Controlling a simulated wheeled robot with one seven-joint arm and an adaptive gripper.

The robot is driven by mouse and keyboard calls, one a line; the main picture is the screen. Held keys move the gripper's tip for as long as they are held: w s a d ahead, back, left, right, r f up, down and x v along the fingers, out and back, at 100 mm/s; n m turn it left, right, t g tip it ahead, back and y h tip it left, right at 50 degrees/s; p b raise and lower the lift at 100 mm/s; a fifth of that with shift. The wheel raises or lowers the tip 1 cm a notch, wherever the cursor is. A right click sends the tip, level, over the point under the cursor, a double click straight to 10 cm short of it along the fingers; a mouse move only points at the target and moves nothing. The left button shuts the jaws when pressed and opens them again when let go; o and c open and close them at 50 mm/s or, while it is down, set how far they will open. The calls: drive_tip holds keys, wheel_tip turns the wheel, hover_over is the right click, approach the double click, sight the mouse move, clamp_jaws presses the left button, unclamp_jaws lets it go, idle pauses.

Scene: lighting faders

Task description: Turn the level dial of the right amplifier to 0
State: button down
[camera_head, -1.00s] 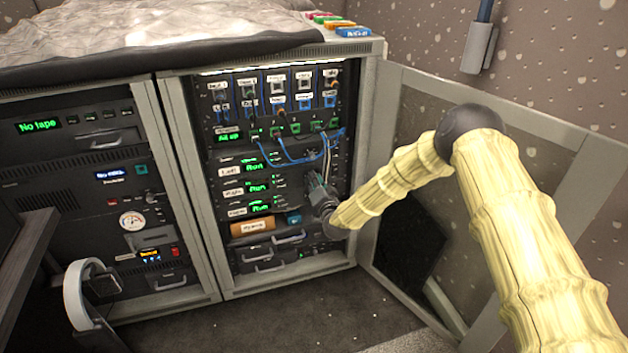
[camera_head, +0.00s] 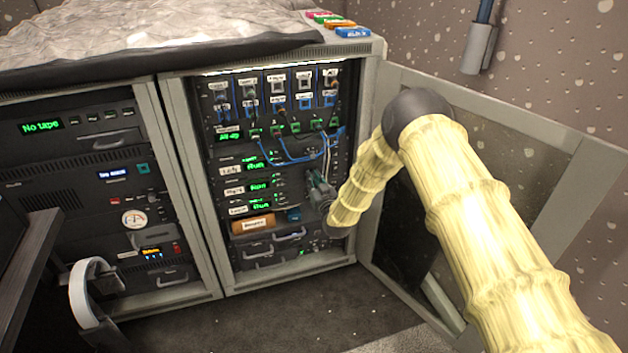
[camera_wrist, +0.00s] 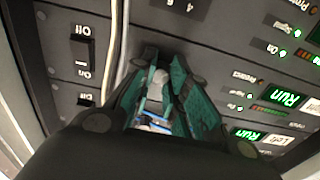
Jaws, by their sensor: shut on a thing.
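The right amplifier (camera_head: 233,190) is the middle of three stacked units with green "Run" displays in the right-hand rack. Its green "Run" display also shows in the wrist view (camera_wrist: 288,98), tilted and nearly upside down. My gripper (camera_head: 316,184) is at the right end of these units, against the panel. In the wrist view, my gripper (camera_wrist: 158,90) has its teal fingers shut around a small grey dial (camera_wrist: 159,77). The dial appears in line with the right amplifier. Its pointer and scale are hidden, so I cannot read its setting.
Black Off/On switches (camera_wrist: 85,52) and a grey cable (camera_wrist: 119,40) lie beside my fingers. Blue patch cables (camera_head: 285,158) hang above the amplifiers. The open rack door (camera_head: 475,170) stands to the right, close to my arm. The floor in front is clear.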

drive_tip(key=shift+r, duration=0.1)
idle(0.5)
drive_tip(key=c, duration=1.3)
unclamp_jaws()
drive_tip(key=shift+a, duration=0.1)
drive_tip(key=shift+c, duration=0.2)
drive_tip(key=v, duration=1.2)
